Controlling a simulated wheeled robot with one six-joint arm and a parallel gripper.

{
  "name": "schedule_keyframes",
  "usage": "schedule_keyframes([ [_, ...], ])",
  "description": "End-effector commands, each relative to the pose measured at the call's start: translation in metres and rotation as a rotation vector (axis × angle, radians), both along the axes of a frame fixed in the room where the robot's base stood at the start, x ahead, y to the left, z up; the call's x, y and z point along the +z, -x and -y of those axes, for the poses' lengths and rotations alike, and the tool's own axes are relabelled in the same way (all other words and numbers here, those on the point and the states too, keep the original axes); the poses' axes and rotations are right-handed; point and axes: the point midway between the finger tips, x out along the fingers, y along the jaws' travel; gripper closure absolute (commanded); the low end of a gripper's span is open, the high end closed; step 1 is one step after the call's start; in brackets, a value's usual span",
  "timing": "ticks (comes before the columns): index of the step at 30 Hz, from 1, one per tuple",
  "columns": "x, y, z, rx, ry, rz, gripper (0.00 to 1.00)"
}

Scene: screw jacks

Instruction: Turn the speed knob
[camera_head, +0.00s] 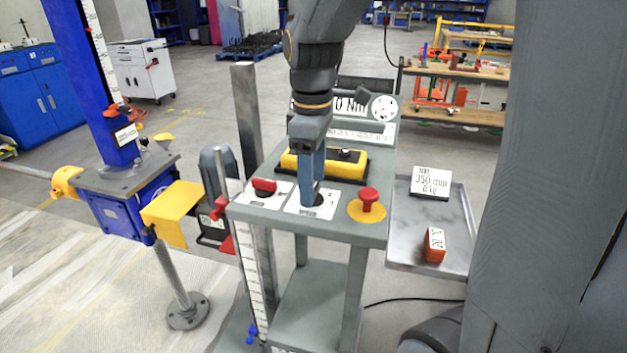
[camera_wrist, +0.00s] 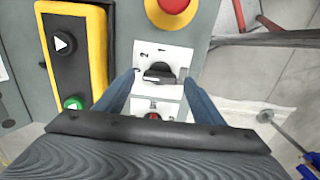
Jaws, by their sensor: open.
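The speed knob is a black rotary knob (camera_wrist: 158,73) on a white plate marked with numbers. In the wrist view it lies between the two blue fingers of my gripper (camera_wrist: 158,78), with a gap visible on each side. In the head view my gripper (camera_head: 311,198) points down over the white plate (camera_head: 300,208) on the grey control table, and its fingers mostly hide the knob. My gripper is open and holds nothing. How high the fingertips are above the plate is hard to tell.
A red mushroom button (camera_head: 369,196) on a yellow disc stands to the right. A red switch (camera_head: 264,185) is to the left. A yellow button box (camera_head: 325,162) lies behind. A side tray (camera_head: 440,200) holds an orange block (camera_head: 434,245).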

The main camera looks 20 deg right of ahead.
Motion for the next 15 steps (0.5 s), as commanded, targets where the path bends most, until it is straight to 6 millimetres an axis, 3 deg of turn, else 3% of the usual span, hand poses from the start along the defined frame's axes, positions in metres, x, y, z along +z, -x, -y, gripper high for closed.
schedule_keyframes([
  [11, -0.0091, 0.0001, 0.0017, -0.004, 0.0, 0.001, 0.38],
  [15, -0.009, 0.0, 0.0016, -0.004, 0.0, 0.001, 0.56],
])
